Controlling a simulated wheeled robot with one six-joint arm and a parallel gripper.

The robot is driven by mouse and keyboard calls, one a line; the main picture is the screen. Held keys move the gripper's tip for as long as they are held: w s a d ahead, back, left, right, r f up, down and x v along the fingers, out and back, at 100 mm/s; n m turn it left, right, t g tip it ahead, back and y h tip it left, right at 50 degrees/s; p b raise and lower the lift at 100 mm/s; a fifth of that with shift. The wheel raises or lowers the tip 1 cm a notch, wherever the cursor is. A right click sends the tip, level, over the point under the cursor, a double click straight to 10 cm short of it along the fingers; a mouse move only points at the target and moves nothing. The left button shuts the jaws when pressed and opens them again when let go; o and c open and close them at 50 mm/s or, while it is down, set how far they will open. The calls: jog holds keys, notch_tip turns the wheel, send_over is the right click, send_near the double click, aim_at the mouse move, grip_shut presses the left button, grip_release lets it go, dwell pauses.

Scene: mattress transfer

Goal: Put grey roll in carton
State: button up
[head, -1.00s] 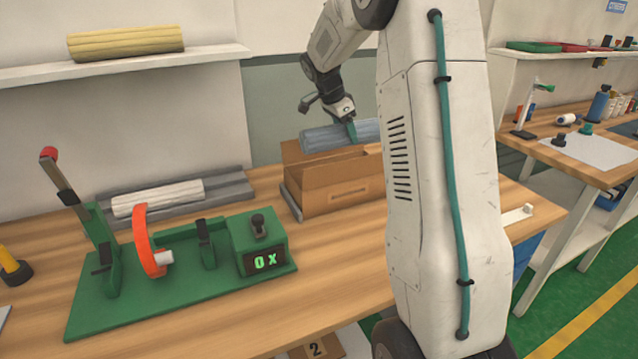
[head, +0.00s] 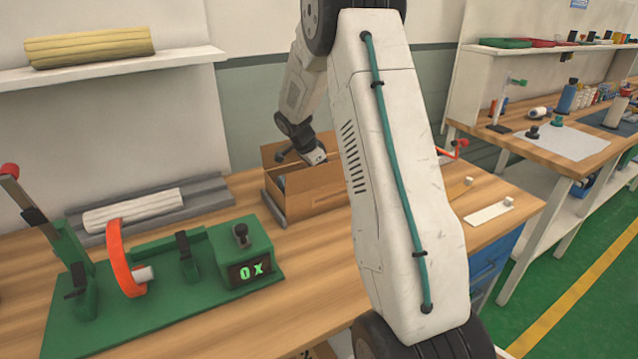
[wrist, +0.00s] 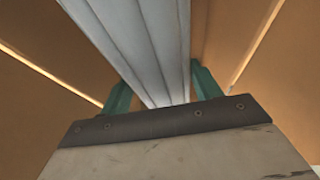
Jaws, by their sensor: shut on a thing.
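The brown carton (head: 312,195) stands open on the wooden bench, left of my arm's large link in the head view. My gripper (wrist: 162,88) is shut on the grey roll (wrist: 135,40), with a teal finger on each side of it. The roll is down between the carton's walls, which flank it in the wrist view (wrist: 40,110). In the head view only a small bit of the roll (head: 281,183) shows inside the carton; the front wall hides the rest and the fingertips. I cannot tell whether the roll touches the carton floor.
A green fixture (head: 160,290) with an orange ring and a display stands at the front left of the bench. A pale roll (head: 133,211) lies in a grey tray behind it. A yellow roll (head: 90,47) lies on the wall shelf. Another bench (head: 530,140) is at right.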

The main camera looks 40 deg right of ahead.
jog(key=shift+f, duration=1.8)
jog(key=o, duration=1.3)
jog(key=shift+f, duration=0.1)
jog(key=v, duration=1.2)
